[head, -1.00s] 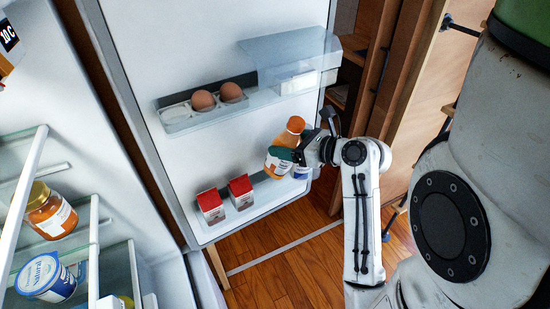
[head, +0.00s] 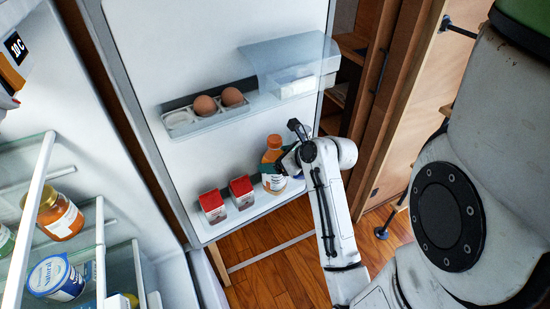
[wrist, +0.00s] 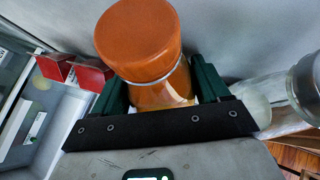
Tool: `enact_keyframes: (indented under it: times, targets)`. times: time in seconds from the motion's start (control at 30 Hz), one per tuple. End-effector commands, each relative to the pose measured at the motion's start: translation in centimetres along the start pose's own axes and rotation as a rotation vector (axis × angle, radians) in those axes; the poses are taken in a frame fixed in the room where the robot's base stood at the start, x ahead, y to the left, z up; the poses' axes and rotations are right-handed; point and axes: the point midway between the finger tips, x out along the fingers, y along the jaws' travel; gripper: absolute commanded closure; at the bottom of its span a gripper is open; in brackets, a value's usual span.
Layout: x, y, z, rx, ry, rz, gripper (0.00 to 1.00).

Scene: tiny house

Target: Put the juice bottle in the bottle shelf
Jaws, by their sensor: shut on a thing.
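The juice bottle (head: 272,158), orange with an orange cap, stands about upright at the lower door shelf (head: 252,210) of the open fridge, right of two red cartons. Its base looks to be within the shelf, but I cannot tell whether it touches the bottom. My gripper (head: 283,163) is shut on the bottle from the right. In the wrist view, the orange cap (wrist: 140,40) rises above the dark green fingers of my gripper (wrist: 160,88), one on each side. The bottle's lower part is hidden there.
Two red-and-white cartons (head: 226,199) stand left of the bottle. A clear container (wrist: 303,85) shows at the right in the wrist view. An egg rack (head: 205,112) is above. Jars and a yogurt tub (head: 55,278) sit on fridge shelves at left.

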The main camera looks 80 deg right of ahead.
Motion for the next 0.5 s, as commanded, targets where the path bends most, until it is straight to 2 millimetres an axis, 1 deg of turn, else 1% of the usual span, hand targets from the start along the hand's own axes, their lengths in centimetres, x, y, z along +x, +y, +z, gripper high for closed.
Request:
enact_keyframes:
  times: [0.27,0.3,0.4,0.5]
  targets:
    - [0.2,-0.05,-0.24,-0.001,-0.005,-0.002,0.83]
    - [0.24,-0.02,-0.35,0.0,-0.003,-0.001,0.24]
    - [0.23,-0.02,-0.34,0.0,-0.003,-0.001,0.15]
    - [0.23,-0.02,-0.33,0.0,-0.004,-0.001,0.14]
